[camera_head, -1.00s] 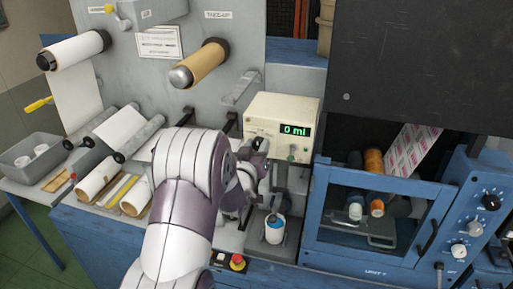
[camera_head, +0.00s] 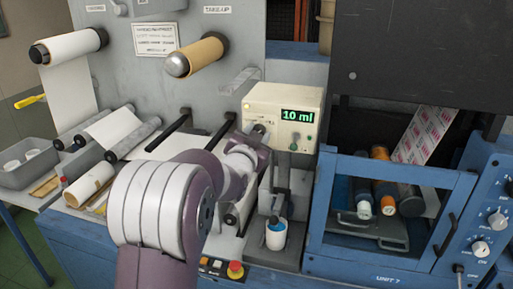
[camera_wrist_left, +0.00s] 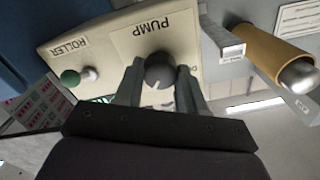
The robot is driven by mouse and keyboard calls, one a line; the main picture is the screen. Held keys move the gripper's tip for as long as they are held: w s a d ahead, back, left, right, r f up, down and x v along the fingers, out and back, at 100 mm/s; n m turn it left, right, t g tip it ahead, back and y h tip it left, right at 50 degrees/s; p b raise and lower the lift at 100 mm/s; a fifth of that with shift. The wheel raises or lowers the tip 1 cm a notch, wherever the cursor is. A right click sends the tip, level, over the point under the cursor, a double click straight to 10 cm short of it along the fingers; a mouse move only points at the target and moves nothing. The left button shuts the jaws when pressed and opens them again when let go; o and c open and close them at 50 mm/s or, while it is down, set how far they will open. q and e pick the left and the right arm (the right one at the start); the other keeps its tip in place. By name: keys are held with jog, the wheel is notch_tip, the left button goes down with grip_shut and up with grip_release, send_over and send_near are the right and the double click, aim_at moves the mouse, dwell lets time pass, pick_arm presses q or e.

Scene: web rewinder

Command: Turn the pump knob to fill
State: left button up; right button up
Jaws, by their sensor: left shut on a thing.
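The pump box (camera_head: 286,105) is a cream unit with a green display (camera_head: 298,116) reading 10 ml in the head view. In the left wrist view its face (camera_wrist_left: 110,45) carries the labels PUMP and ROLLER. The dark round pump knob (camera_wrist_left: 159,69) sits between the two fingers of my left gripper (camera_wrist_left: 160,85), which is shut on it. In the head view my left gripper (camera_head: 258,137) is at the box's left front, partly hidden by my wrist. My right gripper is out of view.
A red emergency button (camera_head: 236,269) is on the front edge. A blue framed unit (camera_head: 320,215) stands at the right. Paper rolls (camera_head: 90,184) and a grey tray (camera_head: 28,172) are at the left.

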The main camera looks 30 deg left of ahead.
pick_arm(q)
jog(key=shift+m+b, duration=0.7)
jog(key=shift+b, duration=0.1)
jog(key=o, duration=1.1)
jog(key=shift+c, duration=0.2)
jog(key=b+v, duration=0.4)
jog(key=v, duration=0.8)
jog(key=shift+s, duration=0.35)
